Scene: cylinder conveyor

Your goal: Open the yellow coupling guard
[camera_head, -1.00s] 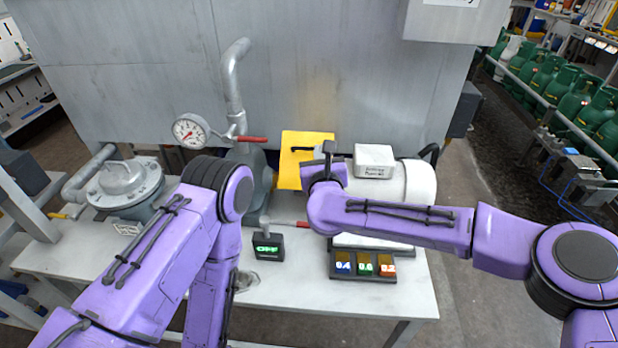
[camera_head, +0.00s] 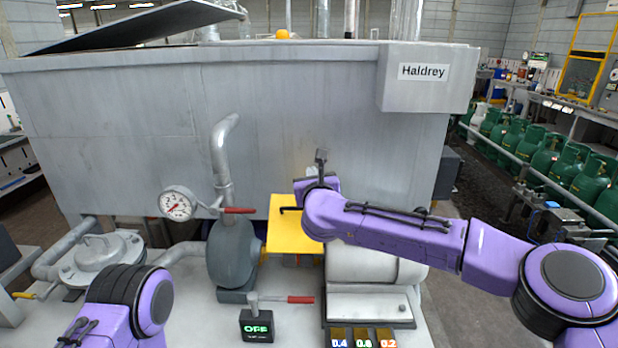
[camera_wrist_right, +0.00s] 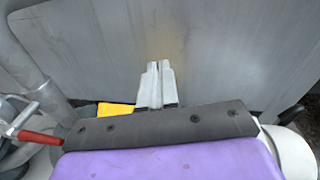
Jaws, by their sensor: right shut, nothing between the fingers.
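The yellow coupling guard (camera_head: 284,232) stands raised between the grey round pump body and the white motor, its flat face and dark handle turned toward me. A small part of the guard (camera_wrist_right: 116,108) shows in the right wrist view, left of the fingers. My right gripper (camera_head: 321,157) is above and just right of the guard, in front of the grey tank wall. In the right wrist view its fingers (camera_wrist_right: 155,82) are together with nothing between them. The right forearm hides the guard's right edge. My left arm is at lower left; its gripper is out of view.
A grey pump (camera_head: 232,256) with a gauge (camera_head: 177,204) and a red-handled valve (camera_head: 238,211) stands left of the guard. The white motor (camera_head: 370,265) is at right. An OFF switch box (camera_head: 256,325) is in front. The tank wall (camera_head: 290,130) closes off the back.

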